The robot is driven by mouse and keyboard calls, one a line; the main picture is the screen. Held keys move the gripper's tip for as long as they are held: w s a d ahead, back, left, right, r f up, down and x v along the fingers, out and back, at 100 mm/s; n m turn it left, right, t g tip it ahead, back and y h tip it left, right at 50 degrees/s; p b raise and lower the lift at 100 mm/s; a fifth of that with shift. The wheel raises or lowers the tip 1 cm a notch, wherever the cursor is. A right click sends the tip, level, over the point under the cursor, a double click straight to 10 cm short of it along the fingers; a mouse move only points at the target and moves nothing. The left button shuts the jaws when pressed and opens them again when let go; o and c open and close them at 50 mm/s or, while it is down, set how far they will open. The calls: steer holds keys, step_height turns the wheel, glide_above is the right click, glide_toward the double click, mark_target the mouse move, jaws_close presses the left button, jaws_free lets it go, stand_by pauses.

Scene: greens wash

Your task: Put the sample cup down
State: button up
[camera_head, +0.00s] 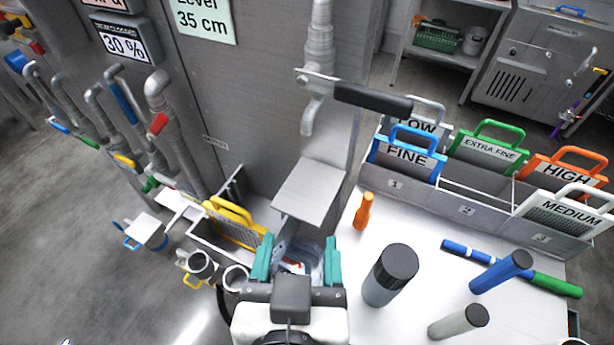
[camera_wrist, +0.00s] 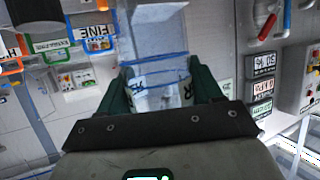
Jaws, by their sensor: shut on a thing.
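My gripper (camera_head: 298,245) has two teal fingers and is shut on the clear sample cup (camera_head: 299,256). The cup is see-through, with some dark and red marking showing through or on it; fingers and wrist hide part of it. In the wrist view the cup (camera_wrist: 158,92) sits between the dark green fingers. In the head view the gripper is just nearer than a small grey square plate (camera_head: 310,190) under a pipe spout. I cannot tell the cup's height above any surface, or whether it touches anything.
A white table (camera_head: 400,318) at right carries an orange bottle (camera_head: 363,211), a dark-capped cylinder (camera_head: 390,274), other cylinders and a rack (camera_head: 456,208) of labelled sieves. A yellow-framed screen (camera_head: 236,226) and mugs (camera_head: 201,264) are at left. A black-handled lever (camera_head: 372,98) juts out above.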

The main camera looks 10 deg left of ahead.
steer(key=shift+w+r+p+x, duration=0.2)
steer(key=shift+r+p+x, duration=0.4)
steer(key=shift+x, duration=2.2)
steer(key=shift+w+r+p+x, duration=0.2)
steer(key=shift+r+p+x, duration=0.4)
steer(key=shift+x, duration=2.15)
steer(key=shift+w+r+p+x, duration=0.3)
steer(key=shift+p+x, duration=0.5)
steer(key=shift+x, duration=2)
steer(key=shift+s+d, duration=0.1)
steer(key=shift+f, duration=0.15)
steer(key=o, duration=1.1)
